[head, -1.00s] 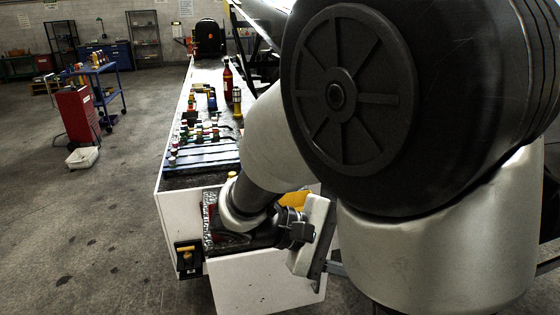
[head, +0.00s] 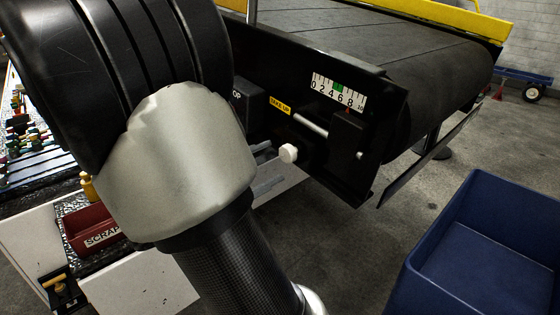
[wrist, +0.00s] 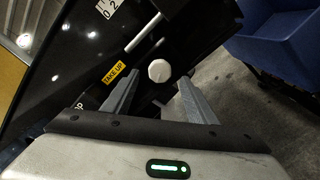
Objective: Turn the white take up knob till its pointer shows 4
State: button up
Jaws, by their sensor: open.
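The white take up knob (head: 288,153) sticks out from the black side frame of the belt loader in the head view. In the wrist view the knob (wrist: 159,71) lies just beyond and between the fingertips of my gripper (wrist: 160,84). My gripper is open, with gaps on both sides of the knob; I cannot tell whether it reaches around it. The white scale (head: 338,92) reads 0 to 10 with a green band near the middle. A small red pointer (head: 348,110) appears near 8.
A yellow TAKE UP label (head: 280,106) sits beside the rod. The dark belt (head: 400,45) runs behind the frame. A blue bin (head: 480,250) stands at the lower right. A red SCRAP tray (head: 88,228) sits on the white bench at left. Floor shows between frame and bin.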

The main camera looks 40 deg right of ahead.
aim_at(285, 155)
jog(key=shift+w+d, duration=0.15)
jog(key=shift+d, duration=1.05)
jog(key=shift+w+d, duration=0.1)
jog(key=shift+d, duration=1.05)
jog(key=c, duration=1.1)
